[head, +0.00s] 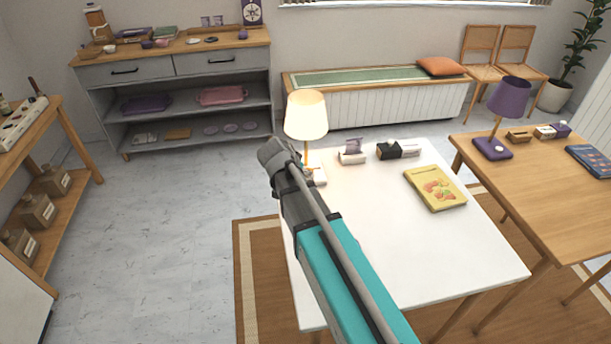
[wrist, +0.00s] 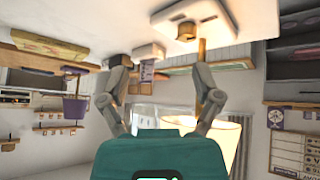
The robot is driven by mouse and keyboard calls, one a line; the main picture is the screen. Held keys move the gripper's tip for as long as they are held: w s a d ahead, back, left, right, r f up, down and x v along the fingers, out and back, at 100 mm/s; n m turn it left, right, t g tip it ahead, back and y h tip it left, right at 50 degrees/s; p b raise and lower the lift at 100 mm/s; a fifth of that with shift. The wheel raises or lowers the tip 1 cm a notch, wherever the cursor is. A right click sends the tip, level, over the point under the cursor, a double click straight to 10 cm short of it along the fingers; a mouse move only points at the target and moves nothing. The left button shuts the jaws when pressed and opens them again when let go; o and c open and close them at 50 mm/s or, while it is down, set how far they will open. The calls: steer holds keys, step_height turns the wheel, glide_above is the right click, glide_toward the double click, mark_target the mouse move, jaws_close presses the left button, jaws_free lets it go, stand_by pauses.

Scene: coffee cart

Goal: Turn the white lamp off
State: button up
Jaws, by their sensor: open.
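The white lamp (head: 306,116) stands at the far left corner of the white table, and its shade glows warm, so it is lit. Its white base (head: 320,176) is partly hidden behind my arm. In the wrist view, which is upside down, the base (wrist: 150,48) is at the top with a small wooden knob (wrist: 185,31) on it. The wooden stem (wrist: 201,48) rises close beside my right finger, and the lit shade (wrist: 222,145) is behind that finger. My gripper (wrist: 160,70) is open and empty, facing the base. In the head view my gripper (head: 285,160) overlaps the lamp's left side.
The white table (head: 400,250) also bears a card holder (head: 353,153), a dark box (head: 389,150) and a yellow book (head: 435,188). A purple lamp (head: 508,100) stands on the wooden table (head: 540,205) at right. The white table's middle is clear.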

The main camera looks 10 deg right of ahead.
mark_target(309, 170)
steer(key=shift+m+t+h, duration=0.3)
steer(key=shift+m+t, duration=0.4)
steer(key=w+a, duration=0.1)
steer(key=w, duration=0.1)
steer(key=w+a, duration=0.1)
steer(key=shift+w+a+r+b, duration=0.3)
steer(key=shift+r, duration=0.05)
steer(key=shift+d+f, duration=0.1)
steer(key=shift+f, duration=0.05)
steer(key=b+x, duration=0.8)
steer(key=x, duration=0.3)
steer(key=shift+w+f, duration=0.1)
steer(key=shift+f, duration=0.1)
steer(key=shift+b+x, duration=0.85)
steer(key=shift+x, duration=0.2)
